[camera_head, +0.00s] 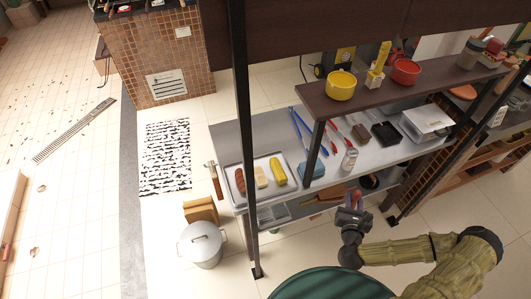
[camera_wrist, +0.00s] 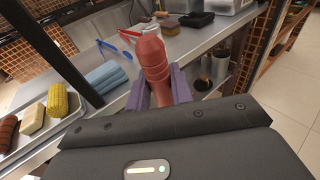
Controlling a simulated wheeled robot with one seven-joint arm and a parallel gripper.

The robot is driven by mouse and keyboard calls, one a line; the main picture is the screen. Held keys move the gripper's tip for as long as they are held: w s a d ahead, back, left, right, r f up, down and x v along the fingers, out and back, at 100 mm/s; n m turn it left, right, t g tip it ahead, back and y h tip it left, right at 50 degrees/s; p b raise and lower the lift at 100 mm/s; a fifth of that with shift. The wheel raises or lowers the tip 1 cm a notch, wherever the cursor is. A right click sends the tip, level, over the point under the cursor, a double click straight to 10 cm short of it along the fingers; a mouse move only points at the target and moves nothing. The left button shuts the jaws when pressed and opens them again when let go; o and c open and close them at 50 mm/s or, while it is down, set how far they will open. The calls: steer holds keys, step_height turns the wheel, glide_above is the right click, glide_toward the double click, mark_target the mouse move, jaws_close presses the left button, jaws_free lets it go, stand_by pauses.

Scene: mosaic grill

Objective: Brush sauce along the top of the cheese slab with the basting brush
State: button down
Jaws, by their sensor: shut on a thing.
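The cheese slab (camera_head: 261,177) is a pale block on a white tray (camera_head: 266,193) at the counter's left end, between a brown sausage (camera_head: 240,181) and a corn cob (camera_head: 278,171). In the wrist view the cheese slab (camera_wrist: 32,118) lies at the far left. My gripper (camera_head: 354,197) is in front of the counter, right of the tray and well apart from the cheese. In the wrist view my gripper (camera_wrist: 162,92) is shut on a reddish-brown rounded handle (camera_wrist: 153,58), apparently the basting brush. Its bristles cannot be made out.
Folded blue cloths (camera_head: 312,169) lie right of the tray. A dark post (camera_head: 244,120) stands before the counter and another (camera_head: 315,150) holds the raised shelf (camera_head: 390,87). A glass jar (camera_head: 349,160) stands near the counter's front edge. A pot (camera_head: 202,246) is on the floor.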

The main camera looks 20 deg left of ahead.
steer(key=a+r+n+g+y, duration=0.3)
steer(key=a+r+n+y, duration=0.5)
steer(key=a+r, duration=0.7)
steer(key=w+a+f+y+b, duration=0.1)
steer(key=a+b, duration=0.3)
steer(key=a, duration=0.4)
steer(key=w+a+f+g+y+b, duration=0.1)
steer(key=a+f+b, duration=0.2)
steer(key=a, duration=0.6)
steer(key=shift+a+y+b, duration=0.15)
steer(key=shift+y+b, duration=0.25)
steer(key=shift+b, duration=0.5)
steer(key=shift+f, duration=0.1)
